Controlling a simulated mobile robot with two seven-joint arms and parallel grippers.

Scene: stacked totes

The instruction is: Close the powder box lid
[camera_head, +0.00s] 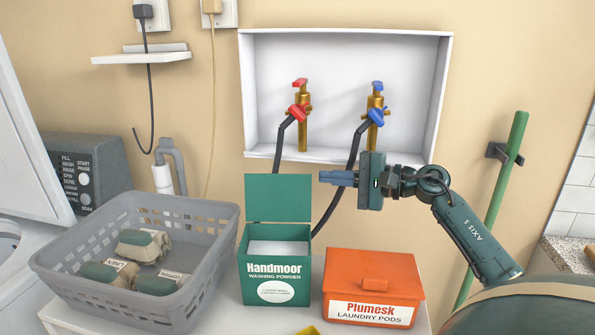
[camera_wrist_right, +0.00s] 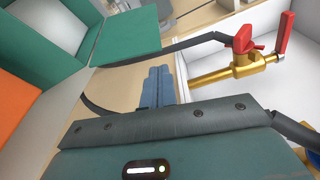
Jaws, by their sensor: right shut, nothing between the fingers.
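The green Handmoor washing powder box (camera_head: 276,265) stands on the white surface with its lid (camera_head: 279,197) raised upright at the back, so the pale inside shows. My right gripper (camera_head: 322,178) is shut and empty, just right of the lid's upper edge and apart from it, pointing left. In the right wrist view the shut fingers (camera_wrist_right: 158,85) show in the middle, with the green lid (camera_wrist_right: 123,37) and open box (camera_wrist_right: 55,45) at the upper left. My left gripper is in neither view.
An orange Plumesk pods box (camera_head: 373,285), shut, stands right of the powder box. A grey basket (camera_head: 205,270) with several bags is at the left. Red and blue taps (camera_head: 300,112) with black hoses (camera_head: 352,155) sit in a white wall recess (camera_head: 340,60) behind.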

